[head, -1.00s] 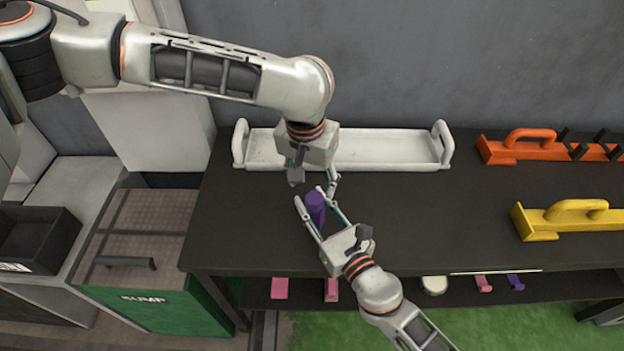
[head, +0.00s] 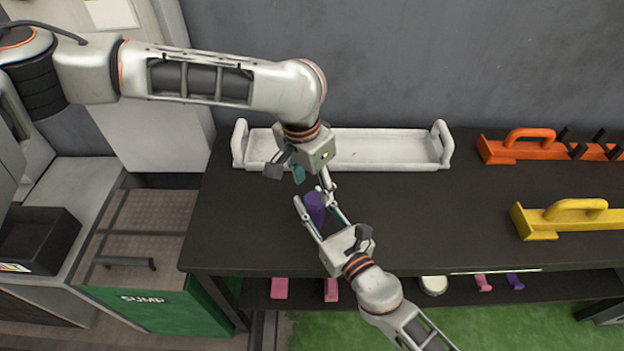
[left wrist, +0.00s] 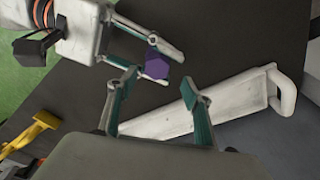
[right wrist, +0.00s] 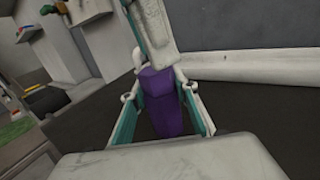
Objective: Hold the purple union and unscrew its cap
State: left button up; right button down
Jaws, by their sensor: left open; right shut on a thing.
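The purple union (head: 315,205) is upright over the dark bench, between the fingers of my right gripper (head: 321,212), which is shut on it. In the right wrist view the union (right wrist: 163,105) shows its body and a hexagonal top, the cap. The cap also shows from above in the left wrist view (left wrist: 156,66). My left gripper (head: 313,178) is open and empty, just above and behind the union. In the left wrist view its two fingertips (left wrist: 160,82) are spread, with the cap a little beyond them.
A white tray (head: 385,162) with end handles stands at the back of the bench (head: 430,222). An orange carrier (head: 500,150) and a yellow carrier (head: 540,224) are at the right. Pink and purple parts lie on the shelf below. The bench middle is clear.

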aim_at(316, 197)
pick_arm(q)
jog(key=shift+s+d+f, duration=0.15)
jog(key=shift+f, duration=0.65)
jog(key=shift+s+d+f, duration=0.1)
jog(key=shift+d+f, duration=0.05)
jog(key=shift+f, duration=0.6)
jog(key=shift+c, duration=0.4)
jog(key=c, duration=1.1)
jog(key=o, duration=1.4)
jog(key=shift+a, duration=0.1)
jog(key=shift+c, duration=0.2)
jog(key=shift+r, duration=3.05)
